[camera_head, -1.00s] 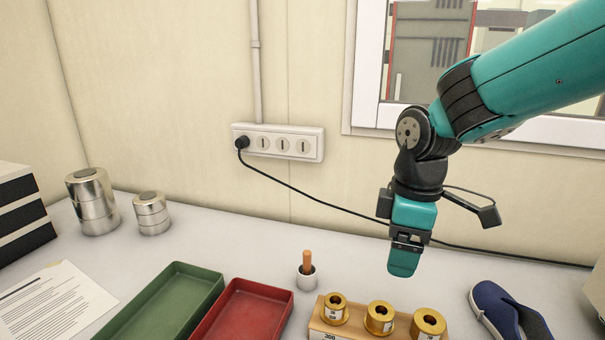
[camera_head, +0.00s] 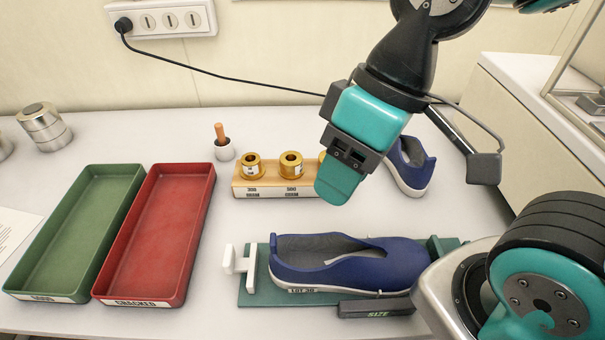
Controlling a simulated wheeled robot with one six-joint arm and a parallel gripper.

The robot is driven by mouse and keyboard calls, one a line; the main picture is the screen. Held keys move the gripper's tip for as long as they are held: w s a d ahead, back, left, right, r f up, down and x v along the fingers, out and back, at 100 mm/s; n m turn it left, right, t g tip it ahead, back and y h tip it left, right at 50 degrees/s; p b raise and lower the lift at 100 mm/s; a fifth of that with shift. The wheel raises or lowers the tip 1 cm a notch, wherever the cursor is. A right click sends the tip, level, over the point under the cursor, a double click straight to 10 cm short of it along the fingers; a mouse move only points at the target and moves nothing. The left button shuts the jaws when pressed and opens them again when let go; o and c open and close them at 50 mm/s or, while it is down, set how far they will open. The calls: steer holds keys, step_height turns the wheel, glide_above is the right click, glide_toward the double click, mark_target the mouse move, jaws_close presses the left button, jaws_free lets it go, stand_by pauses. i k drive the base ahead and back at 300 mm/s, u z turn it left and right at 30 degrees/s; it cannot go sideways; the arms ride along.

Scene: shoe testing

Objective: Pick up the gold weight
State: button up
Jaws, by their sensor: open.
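Gold weights sit in a row on a wooden block with labels on its front (camera_head: 275,192). The left gold weight (camera_head: 252,167) and the middle gold weight (camera_head: 290,165) show clearly. A third gold weight (camera_head: 322,158) is mostly hidden behind my gripper. My gripper (camera_head: 339,188) hangs in front of the right end of the block, in the camera's line of sight. It is open, with nothing seen in it. Its fingers overlap from this angle, and I cannot tell its exact height above the table.
A blue shoe (camera_head: 345,262) lies on a green fixture in front of the block. Another blue shoe (camera_head: 410,165) is behind my gripper. A green tray (camera_head: 75,230) and a red tray (camera_head: 155,235) lie left.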

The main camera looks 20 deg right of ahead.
mark_target(255, 168)
steer(key=k, duration=0.3)
steer(key=u, duration=1.15)
steer(key=k, duration=0.75)
steer(key=z, duration=0.9)
steer(key=i, duration=0.5)
steer(key=u, duration=0.05)
